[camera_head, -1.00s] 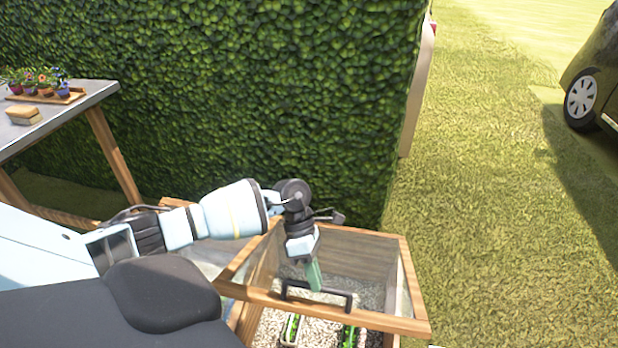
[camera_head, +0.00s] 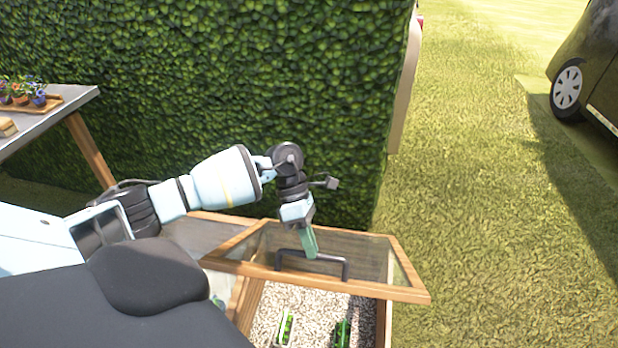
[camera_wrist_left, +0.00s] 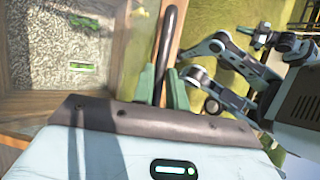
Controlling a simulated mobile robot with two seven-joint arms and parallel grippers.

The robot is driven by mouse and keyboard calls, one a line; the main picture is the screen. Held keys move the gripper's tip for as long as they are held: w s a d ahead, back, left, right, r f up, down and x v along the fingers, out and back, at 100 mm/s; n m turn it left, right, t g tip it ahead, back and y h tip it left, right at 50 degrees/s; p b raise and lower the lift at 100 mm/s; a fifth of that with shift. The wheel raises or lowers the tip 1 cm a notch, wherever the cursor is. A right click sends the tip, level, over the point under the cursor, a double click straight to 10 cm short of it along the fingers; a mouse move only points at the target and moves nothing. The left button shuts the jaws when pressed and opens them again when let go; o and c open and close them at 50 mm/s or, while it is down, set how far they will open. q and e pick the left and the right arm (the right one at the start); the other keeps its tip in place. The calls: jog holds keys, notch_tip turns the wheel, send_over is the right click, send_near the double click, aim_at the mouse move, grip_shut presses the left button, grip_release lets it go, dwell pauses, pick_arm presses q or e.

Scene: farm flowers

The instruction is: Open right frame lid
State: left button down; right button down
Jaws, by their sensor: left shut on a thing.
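The right frame lid (camera_head: 405,273) is a glazed panel with a wooden rim, raised at its near edge above the frame box. A black handle (camera_head: 345,268) stands on the near rim of the lid. My left gripper (camera_head: 312,250) reaches down over the lid and is shut on the handle. In the left wrist view the green fingers (camera_wrist_left: 162,90) close around the dark curved handle bar (camera_wrist_left: 170,40). My right gripper is not clearly seen in the head view; an arm with dark joints (camera_wrist_left: 225,75) shows at the right of the wrist view.
Inside the box, gravel (camera_head: 310,305) holds green plant trays (camera_head: 342,333). A second glazed lid (camera_head: 200,232) lies to the left. A hedge (camera_head: 250,100) stands close behind. Grass (camera_head: 480,200) is open to the right, with a dark car (camera_head: 595,75) beyond.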

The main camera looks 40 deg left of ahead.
pick_arm(q)
jog(key=c, duration=1.6)
grip_release()
jog(key=shift+w+a+f, duration=0.25)
jog(key=shift+a+f, duration=0.05)
jog(key=shift+f, duration=0.05)
jog(key=shift+o, duration=1)
jog(key=shift+w+f, duration=0.1)
jog(key=shift+w, duration=0.05)
pick_arm(e)
jog(key=shift+w+r, duration=0.2)
jog(key=shift+w, duration=0.2)
pick_arm(q)
jog(key=shift+r, duration=0.3)
jog(key=v, duration=0.7)
jog(key=shift+a+r, duration=0.15)
jog(key=shift+a, duration=0.05)
pick_arm(e)
jog(key=shift+s+f, duration=0.1)
jog(key=shift+f, duration=0.15)
jog(key=shift+r, duration=0.1)
